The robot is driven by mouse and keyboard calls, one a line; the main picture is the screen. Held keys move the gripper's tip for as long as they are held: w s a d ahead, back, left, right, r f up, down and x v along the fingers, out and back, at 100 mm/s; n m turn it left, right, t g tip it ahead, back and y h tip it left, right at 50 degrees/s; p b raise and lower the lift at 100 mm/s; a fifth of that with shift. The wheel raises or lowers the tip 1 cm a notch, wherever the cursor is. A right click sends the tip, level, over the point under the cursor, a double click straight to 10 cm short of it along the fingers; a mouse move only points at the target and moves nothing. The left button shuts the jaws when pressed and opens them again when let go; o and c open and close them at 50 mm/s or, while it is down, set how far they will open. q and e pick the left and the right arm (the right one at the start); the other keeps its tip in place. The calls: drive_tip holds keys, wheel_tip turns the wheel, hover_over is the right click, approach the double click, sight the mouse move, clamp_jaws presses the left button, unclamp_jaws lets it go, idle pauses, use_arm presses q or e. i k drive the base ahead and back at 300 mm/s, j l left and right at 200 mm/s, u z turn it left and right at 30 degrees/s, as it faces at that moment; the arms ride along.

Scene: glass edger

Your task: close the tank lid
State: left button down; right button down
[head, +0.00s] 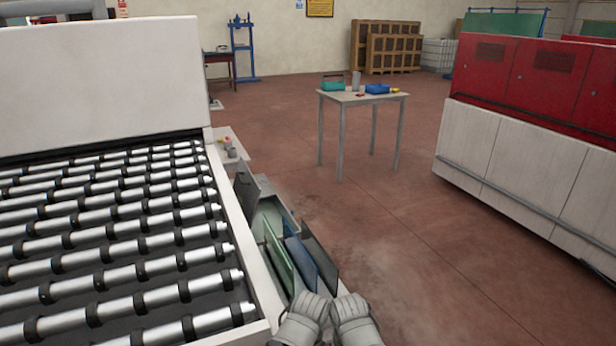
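A grey box that looks like the tank (288,216) stands low beside the right edge of the roller conveyor. A dark grey panel, apparently its lid (246,191), stands raised and steeply tilted on the box's left side. The pale inside of the box shows to the right of it. Two grey, rounded parts of mine, apparently my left gripper (305,314) and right gripper (353,316), sit side by side at the bottom edge, nearer than the tank and apart from the lid.
Green (279,258) and blue (301,256) glass sheets lean just in front of the tank. The roller conveyor (110,240) fills the left. A small table (360,98) with tools stands beyond. A red and white machine (530,150) is at right. Floor between is clear.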

sight(248, 191)
drive_tip(key=i+l+z, duration=0.15)
drive_tip(key=l+z, duration=0.25)
drive_tip(key=i+l+z, duration=0.2)
drive_tip(key=z, duration=0.25)
drive_tip(key=i+l+z, duration=0.2)
drive_tip(key=z, duration=0.2)
drive_tip(key=i+l+z, duration=0.15)
drive_tip(key=i, duration=0.2)
drive_tip(key=i+z, duration=0.15)
drive_tip(key=i, duration=0.2)
drive_tip(key=i+u, duration=0.35)
drive_tip(key=i+l+u, duration=0.1)
drive_tip(key=i+u, duration=0.2)
drive_tip(key=i+j+u, duration=0.1)
drive_tip(key=u, duration=0.35)
drive_tip(key=i+u, duration=0.25)
drive_tip(key=u, duration=0.2)
drive_tip(key=i+u, duration=0.15)
drive_tip(key=u, duration=0.3)
drive_tip(key=i+l+u, duration=0.15)
drive_tip(key=u, duration=0.25)
drive_tip(key=i+u, duration=0.3)
drive_tip(key=u, duration=0.15)
drive_tip(key=i+l+u, duration=0.15)
drive_tip(key=u, duration=0.35)
drive_tip(key=i+l+u, duration=0.25)
drive_tip(key=u, duration=0.2)
drive_tip(key=i+l+u, duration=0.2)
drive_tip(key=i+l, duration=0.1)
